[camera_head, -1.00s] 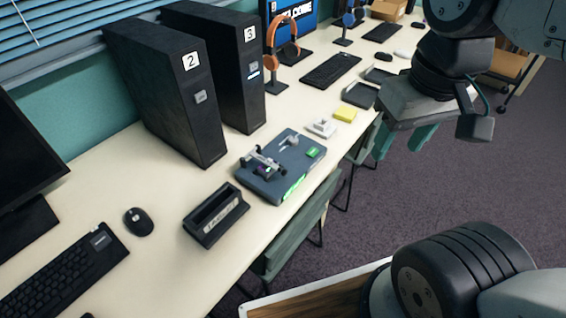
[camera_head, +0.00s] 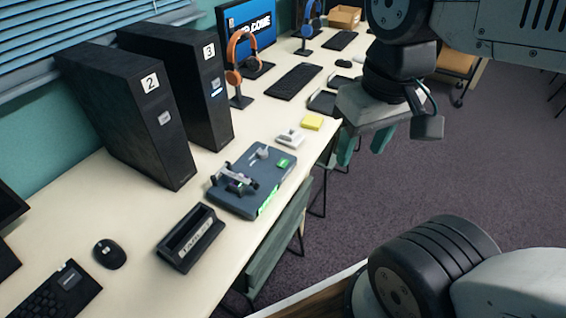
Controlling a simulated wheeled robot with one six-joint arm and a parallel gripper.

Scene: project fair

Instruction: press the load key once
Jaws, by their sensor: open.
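I cannot read which of these is the load key.
A black labelled tray (camera_head: 190,238) stands nearer than the device. Towers 2 (camera_head: 130,110) and 3 (camera_head: 190,85) stand behind. An orange headset (camera_head: 238,50), a yellow pad (camera_head: 312,122) and keyboards are farther along. A chair (camera_head: 275,235) is under the table's front edge.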

